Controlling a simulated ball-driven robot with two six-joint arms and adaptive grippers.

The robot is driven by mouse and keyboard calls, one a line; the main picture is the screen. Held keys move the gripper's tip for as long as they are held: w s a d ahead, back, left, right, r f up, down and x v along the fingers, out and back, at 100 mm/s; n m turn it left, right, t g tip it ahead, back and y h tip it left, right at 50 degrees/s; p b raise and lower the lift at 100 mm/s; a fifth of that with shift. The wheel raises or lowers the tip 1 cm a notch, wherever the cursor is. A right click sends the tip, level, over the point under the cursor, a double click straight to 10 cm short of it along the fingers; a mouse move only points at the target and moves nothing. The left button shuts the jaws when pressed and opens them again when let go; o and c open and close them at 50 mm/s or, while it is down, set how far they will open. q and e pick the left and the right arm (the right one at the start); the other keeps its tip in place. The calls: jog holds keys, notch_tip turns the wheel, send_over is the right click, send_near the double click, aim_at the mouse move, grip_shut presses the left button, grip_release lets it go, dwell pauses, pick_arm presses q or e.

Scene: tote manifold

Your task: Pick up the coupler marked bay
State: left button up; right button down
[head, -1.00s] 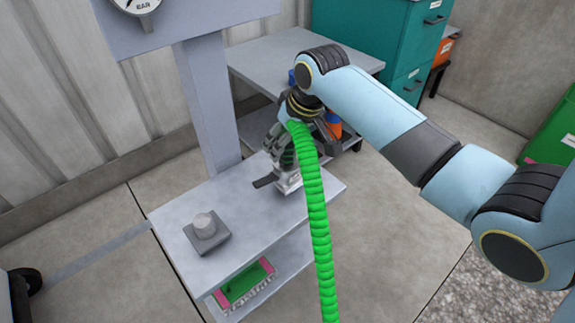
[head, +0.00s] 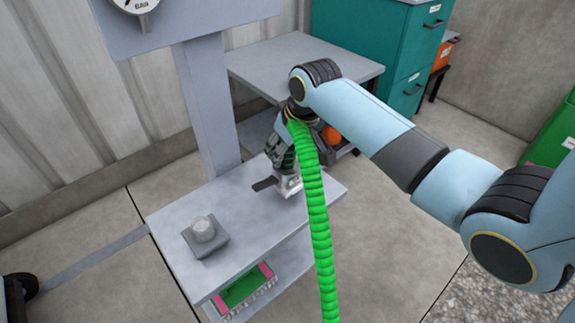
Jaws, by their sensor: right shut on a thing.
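The coupler (head: 287,186) is a silvery metal piece at the right part of the grey bench top, on the end of a green ribbed hose (head: 314,210). My right gripper (head: 281,172) comes down from above and is shut on it. The fingers and hose hide much of the coupler, and no marking on it can be read. I cannot tell whether the coupler touches the bench top. A flat dark lever or plate (head: 264,184) sticks out to its left. My left gripper is not in view.
The grey bench (head: 215,268) holds a square block with a round knob (head: 203,232). A tray with pink and green (head: 243,288) sits on its lower shelf. A gauge post (head: 209,105) stands behind. A grey table (head: 305,62) and teal cabinets (head: 385,40) stand at the back.

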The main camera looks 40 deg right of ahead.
jog(key=shift+r, duration=0.15)
notch_tip(320, 180, up, 4)
jog(key=shift+w+r+p, duration=0.1)
jog(key=shift+r+p, duration=0.05)
jog(key=shift+p, duration=0.7)
jog(key=s+d+r+p, duration=0.3)
jog(key=s+d+r, duration=0.3)
jog(key=s, duration=0.3)
jog(key=shift+d+r, duration=0.25)
jog(key=shift+d, duration=0.65)
jog(key=shift+w, duration=0.1)
